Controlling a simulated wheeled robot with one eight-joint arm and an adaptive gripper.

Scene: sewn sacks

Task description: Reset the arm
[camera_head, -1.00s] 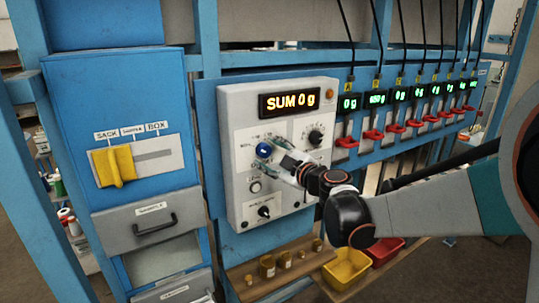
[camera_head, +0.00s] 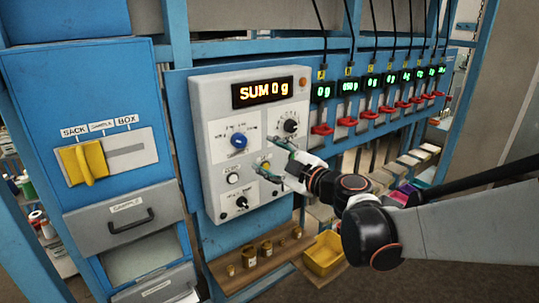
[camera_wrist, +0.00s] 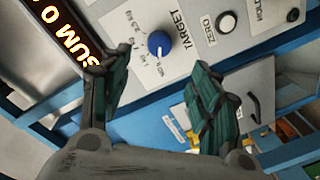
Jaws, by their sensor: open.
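My gripper (camera_head: 272,162) is open and empty, just in front of the lower right part of the white control box (camera_head: 207,105). Its two green-padded fingers stand apart in the wrist view (camera_wrist: 160,95). The blue knob (camera_head: 239,141) sits on the upper left of the panel, clear of the fingers. In the wrist view the knob (camera_wrist: 159,43) shows beyond the gap between the fingers, beside the word TARGET. The display (camera_head: 263,92) reads SUM 0 g.
A blue cabinet with a yellow switch handle (camera_head: 84,163) and a grey drawer (camera_head: 125,222) stands at left. Red-levered scale displays (camera_head: 323,91) line the rail at right. Small weights (camera_head: 266,250) stand on a wooden shelf, beside a yellow bin (camera_head: 324,254).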

